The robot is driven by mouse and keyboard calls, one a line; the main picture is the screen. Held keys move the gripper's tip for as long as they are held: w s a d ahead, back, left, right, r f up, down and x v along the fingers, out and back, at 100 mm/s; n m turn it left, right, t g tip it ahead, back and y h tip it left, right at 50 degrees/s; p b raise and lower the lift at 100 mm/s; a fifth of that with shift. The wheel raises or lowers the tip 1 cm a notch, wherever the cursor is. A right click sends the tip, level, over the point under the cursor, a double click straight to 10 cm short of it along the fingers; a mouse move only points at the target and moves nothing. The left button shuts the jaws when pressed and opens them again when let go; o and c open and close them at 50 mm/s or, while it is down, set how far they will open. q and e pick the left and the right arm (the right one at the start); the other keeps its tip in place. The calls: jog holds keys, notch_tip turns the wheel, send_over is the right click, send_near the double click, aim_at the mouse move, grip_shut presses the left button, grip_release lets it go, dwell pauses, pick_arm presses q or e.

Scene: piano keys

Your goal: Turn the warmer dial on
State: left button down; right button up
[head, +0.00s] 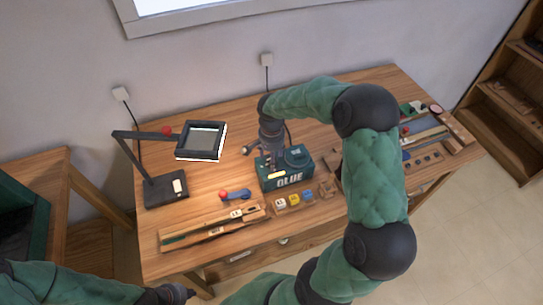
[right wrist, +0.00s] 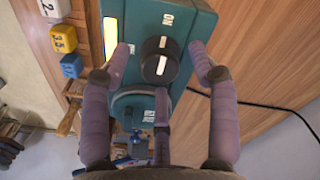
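The glue warmer is a dark green box (head: 290,176) marked GLUE on the workbench. Its dial (right wrist: 160,66), a black knob with white marks, shows in the right wrist view below an ON label. The white marks run roughly toward that label. My right gripper (right wrist: 161,55) is open, its fingers spread around the dial, with gaps visible at both sides. In the head view, my right gripper (head: 270,157) is over the left end of the warmer and hides the dial. My left gripper (head: 178,293) is low at the bottom left, away from the warmer; its fingers are unclear.
A desk lamp (head: 168,190) stands on the left of the bench (head: 215,185). Small numbered blocks (head: 294,199) lie in front of the warmer, and a wooden tool strip (head: 212,230) lies at the front left. A black cable (right wrist: 285,110) runs beside the warmer.

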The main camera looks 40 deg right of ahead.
notch_tip(320, 180, up, 12)
dwell(0.6)
jog(key=shift+r, duration=0.1)
dwell(0.4)
